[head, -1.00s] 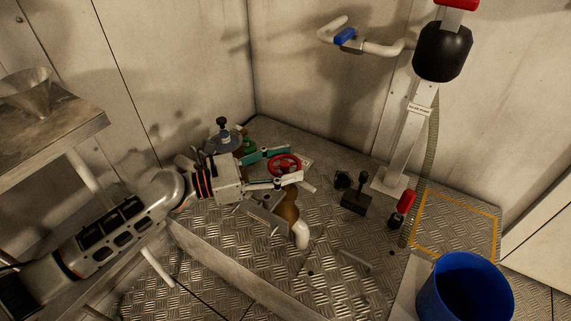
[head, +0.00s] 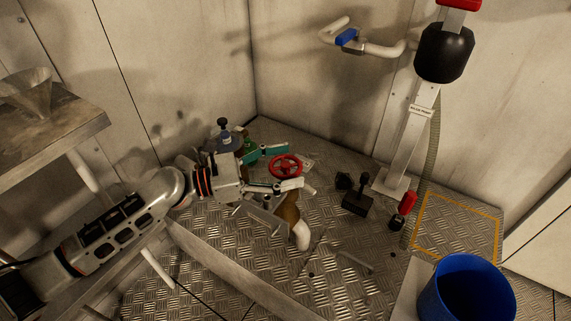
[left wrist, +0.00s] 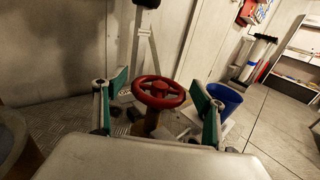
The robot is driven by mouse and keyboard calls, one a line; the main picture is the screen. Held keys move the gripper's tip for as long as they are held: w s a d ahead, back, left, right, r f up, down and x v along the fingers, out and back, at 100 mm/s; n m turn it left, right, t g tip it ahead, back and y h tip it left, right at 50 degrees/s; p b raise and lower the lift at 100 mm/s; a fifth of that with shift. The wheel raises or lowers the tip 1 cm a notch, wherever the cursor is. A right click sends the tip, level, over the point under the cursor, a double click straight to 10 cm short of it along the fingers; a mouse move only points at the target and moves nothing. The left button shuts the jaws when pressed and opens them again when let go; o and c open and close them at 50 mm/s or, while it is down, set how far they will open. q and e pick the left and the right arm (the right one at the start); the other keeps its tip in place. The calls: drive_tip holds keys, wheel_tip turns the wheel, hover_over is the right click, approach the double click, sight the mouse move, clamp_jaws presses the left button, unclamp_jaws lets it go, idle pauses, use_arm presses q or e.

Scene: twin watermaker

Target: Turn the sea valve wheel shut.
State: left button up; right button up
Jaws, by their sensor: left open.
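The red sea valve wheel (head: 286,166) sits on top of a brass-coloured valve body (head: 290,208) with white pipe at its foot. My left gripper (head: 281,170) is open, with one finger on the far side of the wheel and one on the near side. In the left wrist view the wheel (left wrist: 159,92) lies ahead, between the two spread fingers (left wrist: 161,100), and no contact shows. Part of the valve body is hidden behind my near finger in the head view. My right gripper is in neither view.
A blue bucket (head: 466,290) stands at the lower right. A black pedal-like block (head: 357,203) and a white pump post (head: 408,140) stand right of the valve. A metal bench with a funnel (head: 28,92) is at the left. Bottles (head: 224,136) stand behind my gripper.

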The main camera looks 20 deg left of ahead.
use_arm(q)
drive_tip(key=v, duration=1.2)
